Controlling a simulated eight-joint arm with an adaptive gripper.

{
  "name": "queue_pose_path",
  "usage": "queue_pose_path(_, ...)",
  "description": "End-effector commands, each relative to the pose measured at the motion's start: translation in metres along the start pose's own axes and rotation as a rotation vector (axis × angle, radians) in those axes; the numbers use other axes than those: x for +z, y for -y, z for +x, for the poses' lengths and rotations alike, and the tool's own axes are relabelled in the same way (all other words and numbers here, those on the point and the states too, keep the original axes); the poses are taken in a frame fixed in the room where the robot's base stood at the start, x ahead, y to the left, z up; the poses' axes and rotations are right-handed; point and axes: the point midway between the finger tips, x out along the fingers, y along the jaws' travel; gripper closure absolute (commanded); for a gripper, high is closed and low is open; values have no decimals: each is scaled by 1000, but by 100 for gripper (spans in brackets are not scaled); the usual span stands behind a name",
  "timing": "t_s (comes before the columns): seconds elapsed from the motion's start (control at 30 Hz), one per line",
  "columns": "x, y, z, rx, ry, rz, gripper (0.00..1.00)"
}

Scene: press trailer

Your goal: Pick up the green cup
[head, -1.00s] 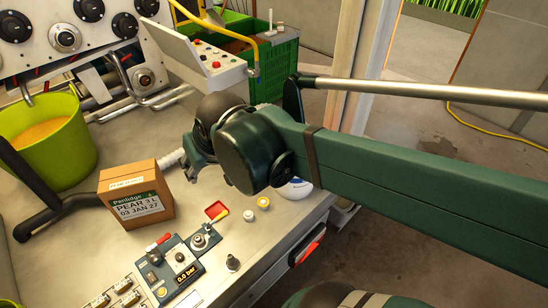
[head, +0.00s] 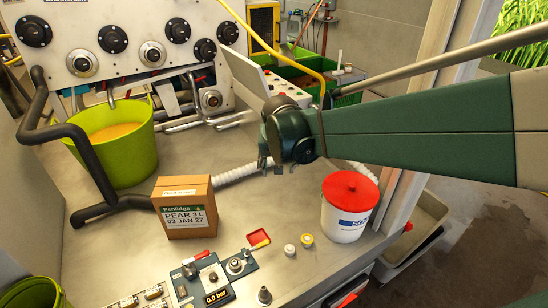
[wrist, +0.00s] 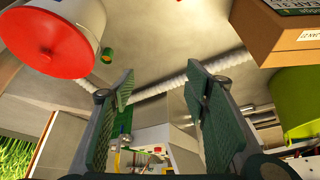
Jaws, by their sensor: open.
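My gripper (wrist: 160,100) is open in the wrist view, with nothing between its two green-padded fingers. In the head view my gripper (head: 278,168) shows small below the arm's end, above the far part of the steel worktop. A small green object (wrist: 107,55) lies beside the red-lidded bucket in the wrist view, to the upper left of the fingers and apart from them. It is too small to tell if it is the green cup. I cannot make out a green cup in the head view, where my arm hides part of the worktop.
A white bucket with a red lid (head: 345,205) stands at right, a cardboard box (head: 184,207) at left. A lime-green tub (head: 140,160) holds orange liquid. A pale ribbed hose (head: 235,174) crosses the top. Small caps (head: 307,239) and a red dish (head: 258,239) lie in front.

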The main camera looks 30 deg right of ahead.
Motion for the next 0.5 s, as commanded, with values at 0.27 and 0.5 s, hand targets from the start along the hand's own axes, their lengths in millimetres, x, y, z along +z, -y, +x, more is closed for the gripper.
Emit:
queue_pose_path(0.27, -29, -23, 49, 59, 21, 107, 54)
queue_pose_path(0.5, -51, -45, 92, 110, 36, 199, 54)
